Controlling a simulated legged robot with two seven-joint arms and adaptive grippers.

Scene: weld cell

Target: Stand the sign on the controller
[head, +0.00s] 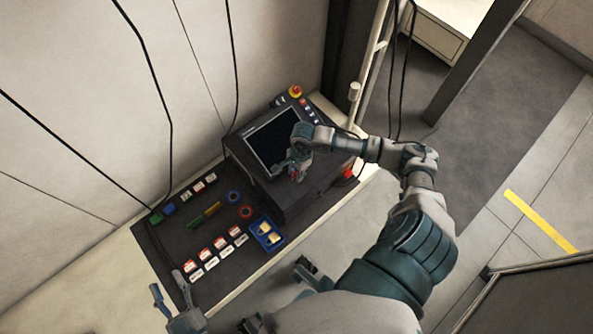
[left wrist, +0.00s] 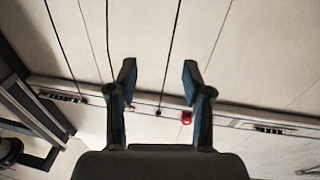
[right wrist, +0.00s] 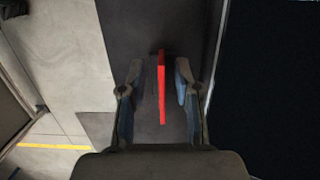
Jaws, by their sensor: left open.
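The controller (head: 276,187) is a dark box with a black screen (head: 273,139) on top, standing on the dark panel. My left gripper (head: 172,290) is open and empty at the lower left, beside the panel's near corner.
Rows of red-and-white labelled blocks (head: 205,254), a blue tray (head: 277,242) and blue and red rings (head: 246,212) lie left of the controller. A yellow-and-red button (head: 295,91) is at the back. Black cables hang by the wall. Floor lies clear at right.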

